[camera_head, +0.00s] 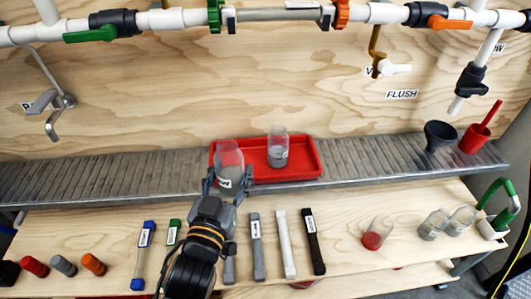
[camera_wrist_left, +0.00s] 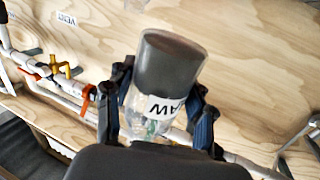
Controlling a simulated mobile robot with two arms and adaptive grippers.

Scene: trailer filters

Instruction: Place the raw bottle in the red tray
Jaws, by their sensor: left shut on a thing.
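My left gripper (camera_head: 225,188) is shut on the raw bottle (camera_head: 229,160), a clear bottle with a grey section and a white label. The bottle is in front of the left end of the red tray (camera_head: 308,158) in the head view and hides part of it. I cannot tell whether it touches the tray. In the left wrist view, the raw bottle (camera_wrist_left: 170,65) sits between the two fingers of the left gripper (camera_wrist_left: 158,115), with part of its label reading "AW". Another clear bottle with grey contents (camera_head: 278,150) stands in the tray. My right gripper is not in view.
The tray is on a grey ribbed shelf (camera_head: 110,178). A black funnel (camera_head: 438,135) and a red cup (camera_head: 475,138) stand at its right. The wooden table (camera_head: 340,215) below holds several marker-like sticks, caps and clear bottles. Pipes with valves (camera_head: 270,14) run above.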

